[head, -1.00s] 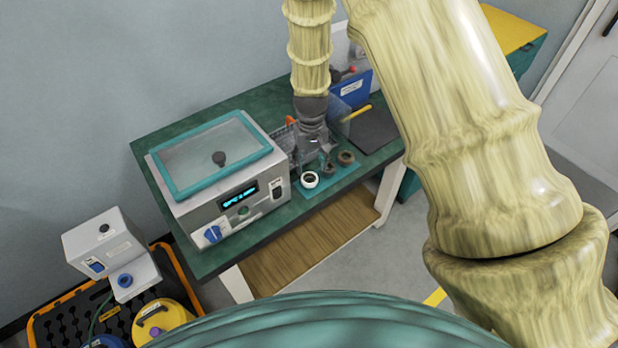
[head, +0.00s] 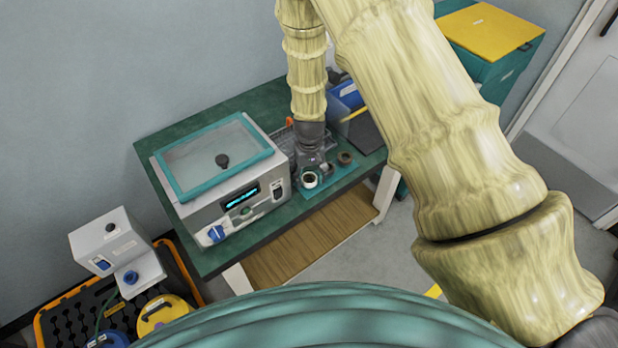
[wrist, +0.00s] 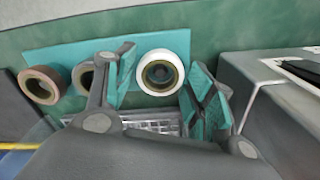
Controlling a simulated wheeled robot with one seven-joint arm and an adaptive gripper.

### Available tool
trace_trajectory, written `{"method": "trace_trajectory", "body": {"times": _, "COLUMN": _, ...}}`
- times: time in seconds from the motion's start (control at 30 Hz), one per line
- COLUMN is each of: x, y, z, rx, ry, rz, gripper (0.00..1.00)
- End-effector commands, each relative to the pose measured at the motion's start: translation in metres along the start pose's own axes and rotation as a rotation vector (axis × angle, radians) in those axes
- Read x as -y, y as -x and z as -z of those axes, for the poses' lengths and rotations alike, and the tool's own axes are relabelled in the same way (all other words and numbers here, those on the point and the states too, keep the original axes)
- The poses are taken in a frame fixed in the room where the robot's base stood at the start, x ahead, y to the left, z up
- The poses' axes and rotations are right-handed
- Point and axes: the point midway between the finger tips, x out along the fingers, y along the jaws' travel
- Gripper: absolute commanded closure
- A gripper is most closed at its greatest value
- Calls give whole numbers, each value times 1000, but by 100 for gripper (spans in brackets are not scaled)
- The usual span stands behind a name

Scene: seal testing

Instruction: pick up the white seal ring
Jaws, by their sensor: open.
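The white seal ring (wrist: 161,72) lies on a teal mat (wrist: 62,50) on the green table. In the head view the white ring (head: 310,180) sits just in front of my gripper (head: 314,168), on the side of the grey machine. My gripper is open and nothing is held. Its exact height above the mat cannot be told.
A brown ring (wrist: 40,85) lies at the mat's far left, with another dark ring (wrist: 84,76) partly behind my left finger. The grey machine with a teal lid (head: 218,165) stands close beside my gripper. A wire basket (wrist: 150,120) lies below the fingers in the wrist view.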

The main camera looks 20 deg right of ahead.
Motion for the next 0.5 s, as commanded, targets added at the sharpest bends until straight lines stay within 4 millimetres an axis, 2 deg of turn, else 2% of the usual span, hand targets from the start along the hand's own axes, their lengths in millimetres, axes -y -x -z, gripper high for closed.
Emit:
{"method": "trace_trajectory", "body": {"times": 0.27, "x": 0, "y": -2, "z": 0, "rx": 0, "ry": 0, "rz": 0, "gripper": 46}}
{"method": "trace_trajectory", "body": {"times": 0.47, "x": 0, "y": -2, "z": 0, "rx": 0, "ry": 0, "rz": 0, "gripper": 78}}
{"method": "trace_trajectory", "body": {"times": 0.5, "x": 0, "y": -2, "z": 0, "rx": 0, "ry": 0, "rz": 0, "gripper": 81}}
